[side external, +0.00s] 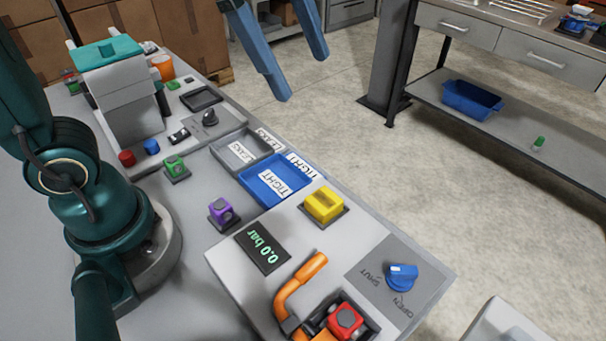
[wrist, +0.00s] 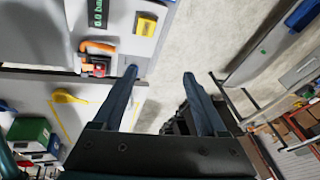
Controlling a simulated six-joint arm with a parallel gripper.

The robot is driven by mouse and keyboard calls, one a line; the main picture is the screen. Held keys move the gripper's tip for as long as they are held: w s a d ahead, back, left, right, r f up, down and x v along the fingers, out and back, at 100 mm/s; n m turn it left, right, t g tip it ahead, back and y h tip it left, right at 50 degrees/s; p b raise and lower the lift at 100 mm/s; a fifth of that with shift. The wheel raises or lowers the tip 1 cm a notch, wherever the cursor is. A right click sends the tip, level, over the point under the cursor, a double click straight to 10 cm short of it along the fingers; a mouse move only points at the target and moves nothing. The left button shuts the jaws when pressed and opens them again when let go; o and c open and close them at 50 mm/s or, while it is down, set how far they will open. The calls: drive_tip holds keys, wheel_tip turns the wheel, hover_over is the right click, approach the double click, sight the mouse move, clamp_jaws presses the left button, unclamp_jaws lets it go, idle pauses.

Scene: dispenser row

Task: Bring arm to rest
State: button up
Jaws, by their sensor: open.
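My gripper (side external: 301,77) is at the top of the side view, its two blue fingers spread apart with nothing between them. It hangs beyond the bench edge with floor behind it. The wrist view also shows the fingers (wrist: 160,72) wide apart and empty, with pale floor between them. My teal arm base stands at the left of the side view; the links joining it to the gripper are out of frame.
The pressure display (side external: 262,247) reads 0.0 bar. A blue knob (side external: 402,276) sits between SHUT and OPEN labels.

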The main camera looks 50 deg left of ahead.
drive_tip(key=s+a+f+n+t+y, duration=0.2)
drive_tip(key=s+a+f+n, duration=0.5)
drive_tip(key=n, duration=0.8)
drive_tip(key=shift+s+a+f+n+y, duration=0.15)
drive_tip(key=shift+s+f+n+y, duration=0.25)
drive_tip(key=shift+f, duration=0.8)
